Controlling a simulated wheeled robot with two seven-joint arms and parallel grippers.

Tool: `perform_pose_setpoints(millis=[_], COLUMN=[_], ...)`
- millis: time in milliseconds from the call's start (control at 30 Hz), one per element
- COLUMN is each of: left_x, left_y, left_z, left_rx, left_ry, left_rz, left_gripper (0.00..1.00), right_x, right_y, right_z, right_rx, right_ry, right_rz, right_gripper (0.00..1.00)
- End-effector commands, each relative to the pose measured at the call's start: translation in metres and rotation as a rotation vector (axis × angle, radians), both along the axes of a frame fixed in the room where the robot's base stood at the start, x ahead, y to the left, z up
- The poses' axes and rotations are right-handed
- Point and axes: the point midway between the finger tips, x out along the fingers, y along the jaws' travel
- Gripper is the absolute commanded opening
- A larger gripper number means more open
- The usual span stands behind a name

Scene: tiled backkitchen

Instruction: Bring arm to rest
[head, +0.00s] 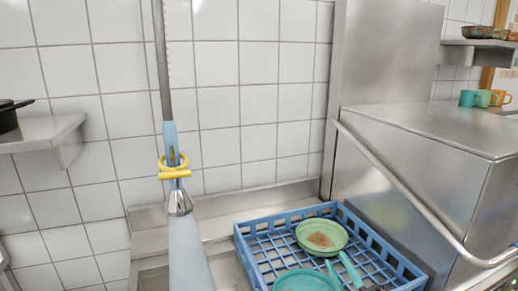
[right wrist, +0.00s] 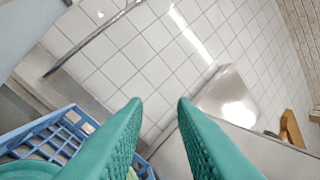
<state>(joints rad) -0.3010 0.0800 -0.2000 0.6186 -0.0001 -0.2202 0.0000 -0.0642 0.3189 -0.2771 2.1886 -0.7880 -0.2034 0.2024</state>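My right gripper (head: 334,258) shows low in the head view as two teal fingers over the blue rack, close to the green pans. In the right wrist view its two fingers (right wrist: 161,101) stand apart with nothing between the tips, only tiled wall behind. The gripper is open and empty. The rest of the right arm is mostly below the frame. My left gripper is not in view.
A blue rack (head: 257,238) holds a green pan (head: 335,231) with a brown patch and a teal pan (head: 300,281). A steel machine with a bar handle (head: 400,185) stands right. A hanging sprayer (head: 183,235) stands left of the rack. A steel shelf (head: 45,130) juts out left.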

Motion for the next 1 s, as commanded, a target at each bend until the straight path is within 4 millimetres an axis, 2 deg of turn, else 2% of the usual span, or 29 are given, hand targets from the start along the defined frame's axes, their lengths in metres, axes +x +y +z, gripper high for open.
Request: perform_pose_setpoints(millis=[100,200,300,400,600,800,1000], left_x=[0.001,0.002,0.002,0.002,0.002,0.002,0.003], left_y=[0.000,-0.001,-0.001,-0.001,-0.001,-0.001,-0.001], left_z=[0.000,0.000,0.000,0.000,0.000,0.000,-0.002], left_rx=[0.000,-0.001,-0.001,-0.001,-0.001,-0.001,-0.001], left_ry=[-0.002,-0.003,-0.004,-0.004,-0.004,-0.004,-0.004], left_rz=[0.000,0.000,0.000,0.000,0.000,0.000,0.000], left_gripper=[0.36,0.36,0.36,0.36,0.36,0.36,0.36], right_x=[-0.013,-0.039,-0.076,-0.114,-0.184,-0.250,-0.232], right_y=[-0.039,-0.060,-0.070,-0.070,-0.061,-0.047,-0.046], right_z=[-0.055,-0.109,-0.159,-0.194,-0.235,-0.253,-0.310], right_rx=[0.179,0.295,0.376,0.423,0.464,0.472,0.463], right_ry=[0.287,0.551,0.811,1.031,1.372,1.660,1.663], right_rz=[-0.177,-0.302,-0.393,-0.447,-0.494,-0.499,-0.506], right_gripper=[0.24,0.24,0.24,0.24,0.24,0.24,0.24])
